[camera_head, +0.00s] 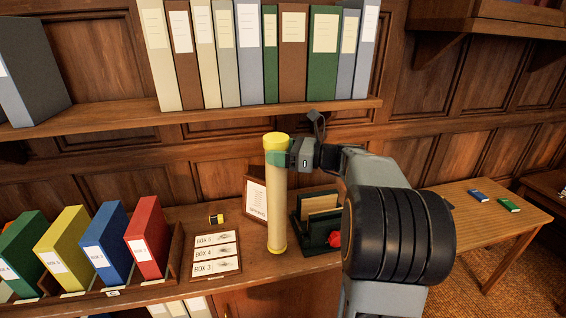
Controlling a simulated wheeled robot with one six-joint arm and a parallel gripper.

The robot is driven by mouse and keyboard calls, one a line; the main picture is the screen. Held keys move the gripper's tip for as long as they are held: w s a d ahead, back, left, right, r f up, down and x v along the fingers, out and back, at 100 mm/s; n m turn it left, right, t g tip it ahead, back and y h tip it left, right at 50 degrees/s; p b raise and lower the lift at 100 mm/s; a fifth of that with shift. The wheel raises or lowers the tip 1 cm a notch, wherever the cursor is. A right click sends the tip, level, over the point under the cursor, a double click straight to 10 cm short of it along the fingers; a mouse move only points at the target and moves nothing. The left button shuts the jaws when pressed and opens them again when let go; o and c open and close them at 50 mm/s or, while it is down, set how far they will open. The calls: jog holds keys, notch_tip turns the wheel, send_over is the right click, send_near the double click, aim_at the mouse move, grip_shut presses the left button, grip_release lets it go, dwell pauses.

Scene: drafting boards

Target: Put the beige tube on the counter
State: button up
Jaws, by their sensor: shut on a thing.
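The beige tube (278,205) has yellow caps at its top and bottom and stands upright. My gripper (279,155) is shut on it just below the top cap. The wooden counter (232,264) runs below. The tube's lower end appears over the counter, in front of a framed card and left of a green holder. Whether its bottom touches the counter or hangs above it, I cannot tell. Part of the counter on the right is hidden by my arm.
On the counter are a green holder (314,237), a framed card (255,199), a small yellow-black item (216,220), a label board (212,262) and coloured binders (146,236). A shelf of binders (249,60) is above. A side table (487,230) stands right.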

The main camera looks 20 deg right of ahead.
notch_tip(320, 180, down, 6)
jog(key=w+d, duration=0.1)
jog(key=d, duration=0.1)
jog(key=shift+p, duration=0.4)
jog(key=shift+w, duration=0.1)
jog(key=o, duration=1.2)
jog(key=b+v, duration=0.3)
jog(key=v, duration=0.9)
jog(key=shift+r, duration=0.15)
